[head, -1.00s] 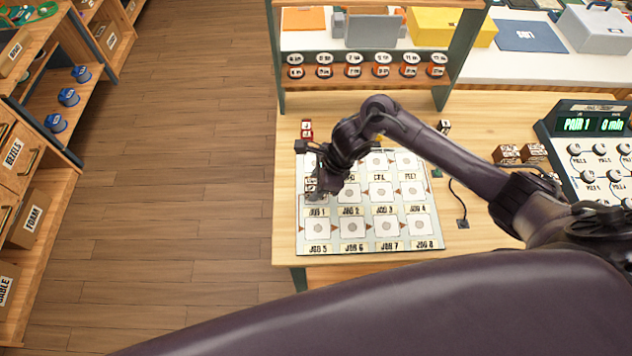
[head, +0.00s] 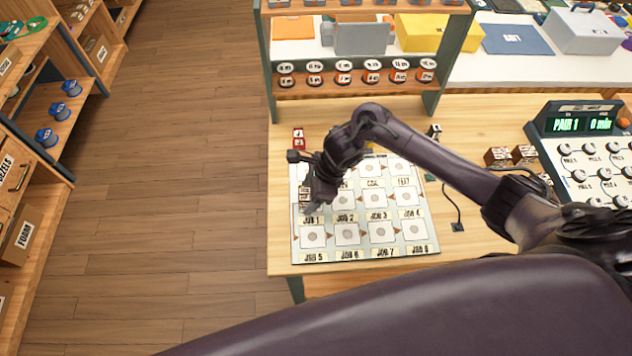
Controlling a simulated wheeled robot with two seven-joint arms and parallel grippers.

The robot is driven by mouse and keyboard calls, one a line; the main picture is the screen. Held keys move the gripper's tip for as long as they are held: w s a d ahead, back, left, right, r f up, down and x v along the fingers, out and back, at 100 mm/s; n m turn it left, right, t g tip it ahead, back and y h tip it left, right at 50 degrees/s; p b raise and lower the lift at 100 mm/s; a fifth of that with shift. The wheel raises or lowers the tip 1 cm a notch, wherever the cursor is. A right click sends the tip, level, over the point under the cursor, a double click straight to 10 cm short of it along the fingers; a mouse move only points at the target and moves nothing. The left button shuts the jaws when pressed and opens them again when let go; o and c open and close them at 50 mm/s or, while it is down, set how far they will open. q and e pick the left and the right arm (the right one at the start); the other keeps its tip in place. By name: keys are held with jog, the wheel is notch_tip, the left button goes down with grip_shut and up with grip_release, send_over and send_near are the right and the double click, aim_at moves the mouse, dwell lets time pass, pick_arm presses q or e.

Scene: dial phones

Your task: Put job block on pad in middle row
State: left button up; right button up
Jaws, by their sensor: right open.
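The white pad board (head: 350,255) lies on the wooden table, with a top row of pads, a middle row labelled JOB 1 to JOB 4, and a bottom row labelled JOB 5 to JOB 8. A small brown-and-white block (head: 304,195) shows at the JOB 1 pad in the middle row, at the left. My right gripper (head: 316,203) is open, pointing down right beside this block. The gripper partly hides the block and the pad, so I cannot tell whether they touch. My left gripper is not in view.
Red blocks (head: 298,138) stand behind the board's left corner. Brown blocks (head: 497,156) and a control panel (head: 578,150) stand to the right. A shelf with orange dials (head: 343,79) stands behind. My right arm crosses over the board's upper right.

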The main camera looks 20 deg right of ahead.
jog(key=b+v, duration=0.3)
jog(key=v, duration=0.9)
